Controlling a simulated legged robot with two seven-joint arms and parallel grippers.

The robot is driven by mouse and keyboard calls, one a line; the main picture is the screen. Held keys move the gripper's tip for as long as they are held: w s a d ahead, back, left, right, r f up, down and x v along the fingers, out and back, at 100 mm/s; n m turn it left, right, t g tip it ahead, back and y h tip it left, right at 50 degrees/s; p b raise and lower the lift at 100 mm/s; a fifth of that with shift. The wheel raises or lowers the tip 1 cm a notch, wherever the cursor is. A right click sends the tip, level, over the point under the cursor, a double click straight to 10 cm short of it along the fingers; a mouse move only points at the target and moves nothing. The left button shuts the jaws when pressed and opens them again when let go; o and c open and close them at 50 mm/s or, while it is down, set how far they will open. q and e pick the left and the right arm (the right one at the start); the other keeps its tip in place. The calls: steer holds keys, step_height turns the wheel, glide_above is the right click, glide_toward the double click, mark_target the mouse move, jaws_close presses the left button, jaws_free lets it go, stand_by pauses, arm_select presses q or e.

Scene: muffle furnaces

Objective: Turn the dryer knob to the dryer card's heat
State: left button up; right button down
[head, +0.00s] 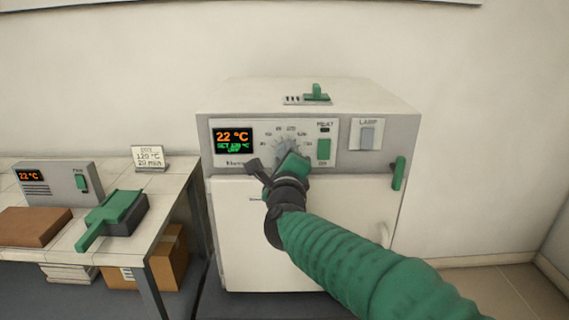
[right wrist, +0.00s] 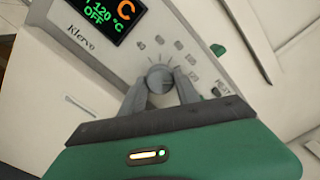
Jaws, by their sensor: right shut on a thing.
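The dryer (head: 230,235) is a white cabinet with a grey control panel. Its knob (head: 284,146) is a grey dial ringed by printed marks; it also shows in the right wrist view (right wrist: 160,77). My right gripper (head: 286,158) is shut on the knob, one finger on each side, and partly hides it in the head view. The display (head: 233,140) reads 22 °C in orange, with a green set line; the right wrist view shows 120 °C and OFF there (right wrist: 101,15). The dryer card (head: 150,157) on the bench seems to read 120 °C and 20 min. My left gripper is not in view.
Right of the knob are a green switch (head: 324,149) and a lamp switch (head: 367,135). A green handle (head: 399,173) sits at the dryer's right edge. The bench (head: 175,185) at left holds a small grey unit (head: 62,182), a brown block (head: 32,226) and a green-handled tool (head: 112,212).

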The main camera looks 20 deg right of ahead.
steer(key=shift+f, duration=0.45)
steer(key=c, duration=1.3)
jaws_free()
steer(key=shift+c, duration=0.2)
steer(key=o, duration=0.4)
steer(key=shift+r, duration=0.1)
steer(key=shift+o, duration=0.2)
steer(key=shift+r, duration=0.1)
